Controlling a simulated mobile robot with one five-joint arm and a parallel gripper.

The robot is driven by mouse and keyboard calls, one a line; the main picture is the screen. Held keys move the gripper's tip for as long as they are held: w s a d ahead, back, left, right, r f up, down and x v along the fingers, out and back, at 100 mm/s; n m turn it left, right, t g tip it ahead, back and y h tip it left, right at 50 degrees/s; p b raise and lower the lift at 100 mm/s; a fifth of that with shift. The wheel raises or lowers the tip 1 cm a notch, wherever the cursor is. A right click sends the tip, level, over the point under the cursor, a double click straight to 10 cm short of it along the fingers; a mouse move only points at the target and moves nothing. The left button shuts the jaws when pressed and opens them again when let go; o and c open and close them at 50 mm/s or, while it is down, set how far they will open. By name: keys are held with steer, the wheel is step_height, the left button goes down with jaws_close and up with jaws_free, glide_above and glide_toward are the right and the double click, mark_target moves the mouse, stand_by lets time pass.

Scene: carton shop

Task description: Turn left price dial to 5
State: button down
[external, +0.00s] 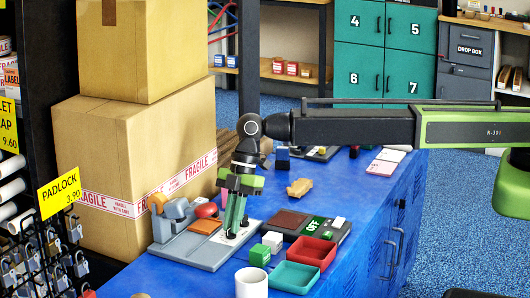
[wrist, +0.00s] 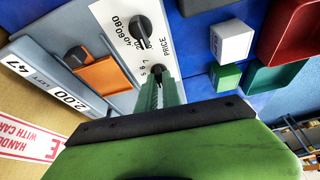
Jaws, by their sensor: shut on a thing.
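The grey price device (external: 195,254) stands on the blue counter; its white dial plate (wrist: 118,14) shows in the wrist view. The price dial (wrist: 157,69) is a small dark knob, with the word PRICE beside it and the figures 5, 6, 7 near it. My gripper (wrist: 160,88) points down and is shut on this knob; its green fingers hide much of the knob and scale. In the external view my gripper (external: 233,218) reaches the device's right part. The knob's exact setting cannot be read.
A second black dial (wrist: 140,27) with larger figures sits beside the price dial. An orange pad (wrist: 100,73) and a label reading 2.00 LEFT (wrist: 62,90) are close by. White and green cubes (external: 272,241), a red tray (external: 311,250) and a white mug (external: 251,284) stand to the right.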

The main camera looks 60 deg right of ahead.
steer(key=m, duration=0.1)
steer(key=m+t, duration=0.1)
steer(key=m, duration=0.2)
steer(key=shift+s+t, duration=0.25)
steer(key=shift+t, duration=0.05)
steer(key=m, duration=0.2)
steer(key=m+t+h, duration=0.1)
steer(key=m, duration=0.1)
steer(key=shift+s+a+m+h, duration=0.1)
steer(key=shift+a+m+h, duration=0.05)
steer(key=shift+m+h, duration=0.15)
steer(key=m, duration=0.2)
steer(key=m+t+h, duration=0.1)
steer(key=m, duration=0.1)
steer(key=shift+a+h, duration=0.15)
steer(key=shift+h, duration=0.15)
steer(key=shift+a+m+h, duration=0.1)
steer(key=shift+m+h, duration=0.5)
steer(key=shift+m, duration=1.5)
steer(key=c, duration=1.5)
jaws_free()
steer(key=shift+r, duration=0.1)
